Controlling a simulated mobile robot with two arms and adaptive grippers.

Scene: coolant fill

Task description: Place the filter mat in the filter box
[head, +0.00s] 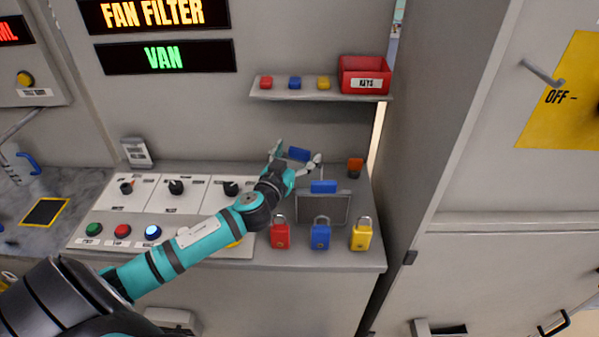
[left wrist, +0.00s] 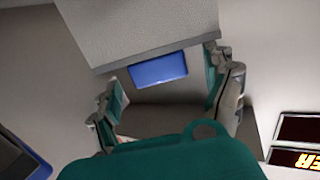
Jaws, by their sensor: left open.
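A blue tab (head: 299,154) lies between the fingers of my left gripper (head: 296,160) in the head view. The fingers are spread and the gripper is open. The left wrist view shows a blue tab (left wrist: 157,69) between the open fingers of my left gripper (left wrist: 168,88), below a grey textured sheet (left wrist: 150,28) that looks like the filter mat. A grey, dark-framed panel (head: 322,208) with another blue tab (head: 323,187) stands on the counter just right of the gripper. I cannot tell for certain which part is the filter box. My right gripper is not in view.
Red (head: 281,236), blue (head: 321,236) and yellow (head: 361,236) padlocks stand along the counter's front. A shelf (head: 300,97) with a red key bin (head: 364,75) is above. Switches with knobs (head: 176,187) are at left. A tall cabinet (head: 480,120) stands right.

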